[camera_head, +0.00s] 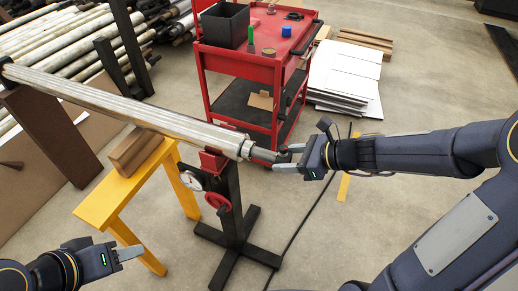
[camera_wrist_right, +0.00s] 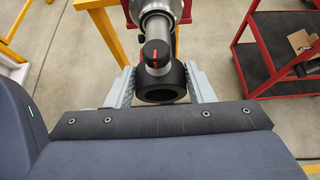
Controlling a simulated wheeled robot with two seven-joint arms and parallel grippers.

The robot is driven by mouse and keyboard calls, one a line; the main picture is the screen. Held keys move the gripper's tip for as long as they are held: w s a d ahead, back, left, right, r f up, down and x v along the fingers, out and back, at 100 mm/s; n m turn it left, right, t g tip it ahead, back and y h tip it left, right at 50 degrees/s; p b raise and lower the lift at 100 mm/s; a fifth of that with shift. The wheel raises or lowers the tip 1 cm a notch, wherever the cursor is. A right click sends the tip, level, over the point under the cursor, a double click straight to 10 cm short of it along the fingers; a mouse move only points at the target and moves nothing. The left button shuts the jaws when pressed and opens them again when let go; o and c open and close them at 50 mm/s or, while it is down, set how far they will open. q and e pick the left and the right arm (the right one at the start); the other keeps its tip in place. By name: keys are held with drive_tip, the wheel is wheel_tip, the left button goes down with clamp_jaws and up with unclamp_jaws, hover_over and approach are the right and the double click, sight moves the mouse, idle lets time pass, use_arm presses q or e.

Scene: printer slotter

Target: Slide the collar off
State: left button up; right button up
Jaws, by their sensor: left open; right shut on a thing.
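A long pale roller (camera_head: 120,103) lies slanted across the head view, and a thinner grey shaft (camera_head: 263,154) sticks out of its right end. A black collar (camera_wrist_right: 162,88) with a dark knob marked by a red stripe (camera_wrist_right: 155,56) is at the shaft's near end. My right gripper (camera_head: 286,158) is shut on the collar, with one finger on each side. The front bore of the collar looks dark, and I cannot tell how far the shaft reaches into it. My left gripper (camera_head: 130,253) is open and empty at the lower left, away from the roller.
A red-and-black stand (camera_head: 231,200) with a gauge supports the roller's right end. A yellow sawhorse (camera_head: 123,196) with a wooden block (camera_head: 134,151) stands beside it. A red tool cart (camera_head: 260,68) is behind. Floor right of the stand is mostly clear.

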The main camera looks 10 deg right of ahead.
drive_tip(key=shift+s+d+p, duration=0.2)
drive_tip(key=shift+s+d, duration=0.4)
drive_tip(key=shift+d, duration=0.25)
drive_tip(key=shift+s+d+p, duration=0.2)
drive_tip(key=shift+s+d, duration=0.4)
drive_tip(key=shift+d, duration=0.25)
